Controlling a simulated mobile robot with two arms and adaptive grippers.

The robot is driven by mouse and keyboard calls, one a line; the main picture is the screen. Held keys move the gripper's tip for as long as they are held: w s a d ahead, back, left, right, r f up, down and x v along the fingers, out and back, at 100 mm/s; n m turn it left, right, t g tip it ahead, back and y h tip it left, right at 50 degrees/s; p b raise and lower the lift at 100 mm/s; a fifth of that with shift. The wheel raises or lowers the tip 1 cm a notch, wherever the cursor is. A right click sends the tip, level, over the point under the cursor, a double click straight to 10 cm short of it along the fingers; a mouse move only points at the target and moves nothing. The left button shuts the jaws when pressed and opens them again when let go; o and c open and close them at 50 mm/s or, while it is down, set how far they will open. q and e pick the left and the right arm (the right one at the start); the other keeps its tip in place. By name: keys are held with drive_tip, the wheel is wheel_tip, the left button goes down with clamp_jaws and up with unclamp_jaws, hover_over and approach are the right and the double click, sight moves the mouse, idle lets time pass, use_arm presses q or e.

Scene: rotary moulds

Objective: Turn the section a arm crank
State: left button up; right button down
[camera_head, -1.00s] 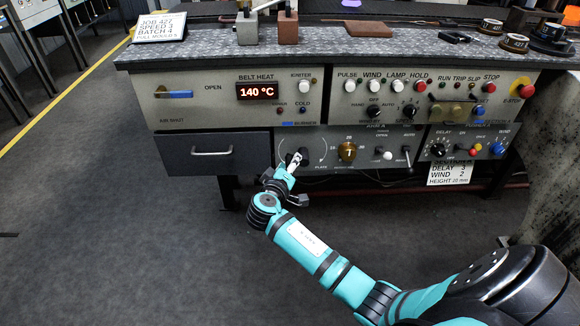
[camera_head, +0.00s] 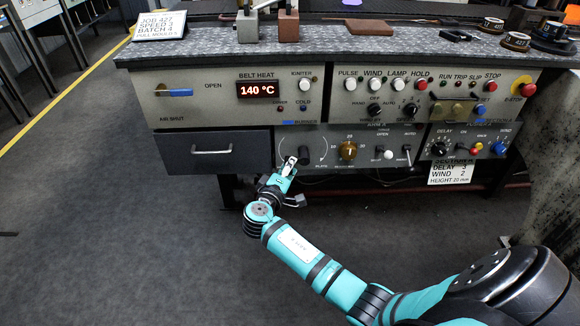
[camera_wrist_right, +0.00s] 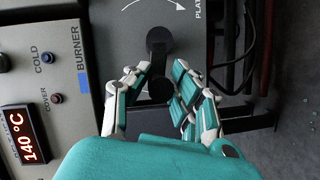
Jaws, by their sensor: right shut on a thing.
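The black arm crank (camera_head: 304,155) is on the lower grey panel, beside a printed arc and the word PLATE. In the right wrist view its round hub (camera_wrist_right: 159,39) is ahead, and a short arm runs from it to a black handle (camera_wrist_right: 160,88). My right gripper (camera_head: 291,162) comes up from below, left of the hub in the head view. Its fingers (camera_wrist_right: 157,85) are on both sides of the handle and shut on it. The fingers hide part of the crank. My left gripper is not in view.
A dark drawer (camera_head: 215,151) is on the left. Cables (camera_wrist_right: 235,45) hang beneath the panel. The floor in front is clear.

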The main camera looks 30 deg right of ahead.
drive_tip(key=c, duration=1.2)
unclamp_jaws()
drive_tip(key=shift+o, duration=0.2)
drive_tip(key=v, duration=1.2)
drive_tip(key=shift+f, duration=0.1)
